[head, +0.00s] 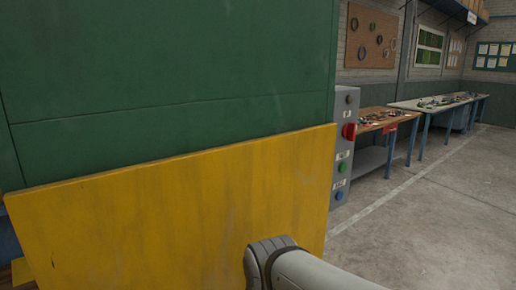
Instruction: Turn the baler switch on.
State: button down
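A grey control box (346,100) is mounted at the right edge of a large green machine (170,70), which looks like the baler. From top to bottom the box has a dark round knob (349,99), a protruding red switch or handle (349,131), a green button (343,168) and a blue button (339,196). I cannot tell which control is the baler switch or how it is set; the small labels are unreadable. My grey arm shows at the bottom centre, in front of the yellow panel. My gripper is not in view.
A large yellow panel (180,215) stands in front of the green machine, left of the control box. Behind the box are a wooden workbench (401,114) and a paler bench (440,104) bearing small items. The concrete floor (440,220) at right is clear.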

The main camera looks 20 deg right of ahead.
aim_at(349, 131)
jog(key=z, duration=0.4)
jog(key=k, duration=1.3)
jog(key=z, duration=0.85)
jog(key=i, duration=1.65)
jog(key=u, duration=0.6)
